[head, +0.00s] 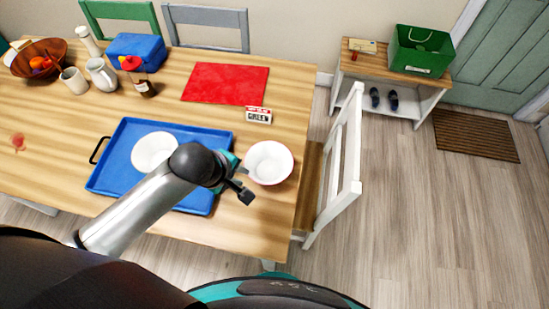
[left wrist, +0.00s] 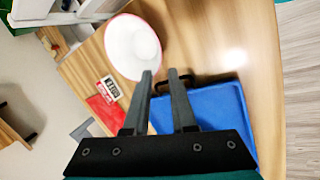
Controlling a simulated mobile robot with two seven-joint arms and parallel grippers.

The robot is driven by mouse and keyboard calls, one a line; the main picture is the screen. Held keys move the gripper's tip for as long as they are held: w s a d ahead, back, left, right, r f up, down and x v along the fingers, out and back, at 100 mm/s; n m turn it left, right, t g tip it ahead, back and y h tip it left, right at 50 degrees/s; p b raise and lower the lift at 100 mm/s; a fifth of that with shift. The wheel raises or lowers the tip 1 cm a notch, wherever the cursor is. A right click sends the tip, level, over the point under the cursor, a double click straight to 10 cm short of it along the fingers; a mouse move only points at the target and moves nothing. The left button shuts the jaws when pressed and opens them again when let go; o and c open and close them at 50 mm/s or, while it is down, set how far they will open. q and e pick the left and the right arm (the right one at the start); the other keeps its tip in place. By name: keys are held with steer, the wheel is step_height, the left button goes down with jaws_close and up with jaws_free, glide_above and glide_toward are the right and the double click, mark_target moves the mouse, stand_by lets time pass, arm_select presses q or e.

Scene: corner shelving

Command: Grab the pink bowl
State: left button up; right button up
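The pink bowl (head: 269,162) looks nearly white inside and stands upright on the wooden table, just right of the blue tray. In the left wrist view the bowl (left wrist: 133,47) shows a pink rim and lies just beyond my fingertips, to the upper left. My left gripper (head: 243,182) is close to the bowl's near left side in the head view. Its two fingers (left wrist: 161,72) are apart with nothing between them. I cannot tell whether a finger touches the bowl. My right gripper is in neither view.
The blue tray (head: 115,182) holds a white plate (head: 155,151), partly behind my left arm. A small sign (head: 258,115) and red placemat (head: 225,84) lie beyond the bowl. A white chair (head: 343,165) stands at the table's right edge.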

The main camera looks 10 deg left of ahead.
arm_select(q)
steer(key=b, duration=0.1)
glide_above(255, 180)
steer(key=s+a, duration=0.2)
steer(key=s, duration=0.1)
step_height(255, 180, down, 5)
steer(key=w+f, duration=0.1)
steer(key=d+f+b, duration=0.1)
steer(key=shift+w+f, duration=0.3)
steer(key=shift+w, duration=0.1)
steer(key=shift+w+d+f+b, duration=0.1)
steer(key=shift+w+f+b, duration=0.05)
steer(key=shift+f+b, duration=0.2)
steer(key=b+x, duration=0.2)
steer(key=x, duration=0.3)
steer(key=shift+d+r, duration=0.1)
steer(key=shift+d, duration=0.05)
steer(key=shift+w, duration=0.1)
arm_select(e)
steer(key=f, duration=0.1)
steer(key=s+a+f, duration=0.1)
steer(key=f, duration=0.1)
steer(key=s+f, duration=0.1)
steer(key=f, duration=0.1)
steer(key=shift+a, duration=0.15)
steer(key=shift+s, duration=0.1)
arm_select(q)
jaws_close()
